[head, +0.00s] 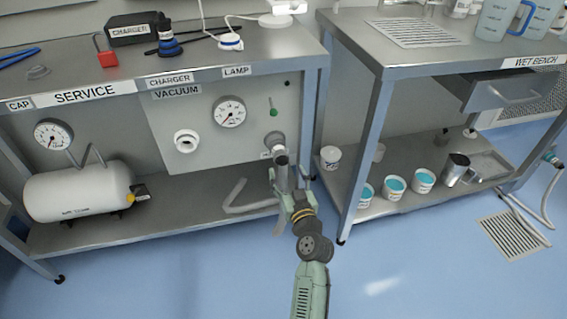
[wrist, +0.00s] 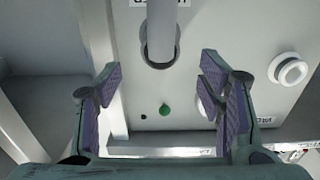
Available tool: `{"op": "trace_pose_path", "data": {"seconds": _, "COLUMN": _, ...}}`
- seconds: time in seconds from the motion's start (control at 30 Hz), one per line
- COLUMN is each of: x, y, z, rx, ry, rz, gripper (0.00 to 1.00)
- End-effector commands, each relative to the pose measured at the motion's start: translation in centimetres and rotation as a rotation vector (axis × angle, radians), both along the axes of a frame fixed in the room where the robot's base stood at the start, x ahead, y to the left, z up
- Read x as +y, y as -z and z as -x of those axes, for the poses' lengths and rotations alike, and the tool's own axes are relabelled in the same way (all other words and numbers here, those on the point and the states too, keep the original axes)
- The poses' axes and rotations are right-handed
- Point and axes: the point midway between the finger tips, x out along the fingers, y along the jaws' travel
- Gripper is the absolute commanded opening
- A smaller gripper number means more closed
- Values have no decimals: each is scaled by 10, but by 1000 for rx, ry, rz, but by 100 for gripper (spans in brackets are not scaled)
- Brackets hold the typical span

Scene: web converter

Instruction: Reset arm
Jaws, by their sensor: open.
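My arm (head: 311,285) reaches forward to the service bench. My gripper (head: 290,190) is in front of the right end of the vacuum panel, close to a grey pipe fitting (head: 276,143). In the wrist view my gripper (wrist: 160,85) is open, its two fingers wide apart with nothing between the tips. A grey pipe (wrist: 161,35) enters a round collar in the panel beyond the fingers. A green-tipped lever (wrist: 165,110) shows between the fingers. In the head view the fingertips partly blend with the pipe, so contact cannot be told.
The service bench (head: 190,78) carries a charger box (head: 135,28) and a red padlock (head: 105,52). A white tank (head: 78,190) stands on its lower shelf. The wet bench (head: 425,65) stands right, with several tubs below. Blue floor (head: 205,275) is clear in front.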

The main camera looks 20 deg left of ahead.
Motion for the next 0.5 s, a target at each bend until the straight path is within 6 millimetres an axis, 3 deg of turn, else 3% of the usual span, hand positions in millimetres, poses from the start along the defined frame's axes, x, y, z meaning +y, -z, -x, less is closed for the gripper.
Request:
{"op": "trace_pose_path", "data": {"seconds": 0.2, "x": -14, "y": 0, "z": 20, "rx": 1, "ry": 1, "rz": 1, "gripper": 62}}
{"op": "trace_pose_path", "data": {"seconds": 0.5, "x": -16, "y": 0, "z": 22, "rx": 0, "ry": 0, "rz": 0, "gripper": 62}}
